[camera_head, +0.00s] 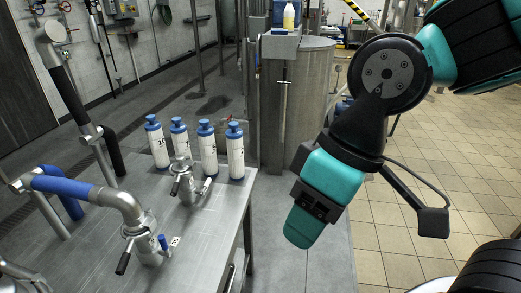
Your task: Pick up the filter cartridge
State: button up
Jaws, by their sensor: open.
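Several white cylinders with blue tops and dark markings stand upright in a row near the back edge of the metal table. They are the likeliest filter cartridges in view: the leftmost (158,147), the second (181,138), the third (208,152) and the rightmost (236,156). I cannot tell which one is meant. My gripper (303,228) is at the end of the teal and black arm, pointing down, right of the table and apart from the cylinders. It is open, and nothing shows in it.
The metal table (212,221) carries a valve fitting (185,184) in front of the cylinders and a blue-sleeved pipe (80,187) at left. A large steel vessel (305,95) stands behind. Tiled floor (385,235) is open at right.

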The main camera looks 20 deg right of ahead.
aim_at(233, 135)
jog(key=z, duration=1.3)
jog(key=i, duration=2.25)
jog(key=u, duration=3.25)
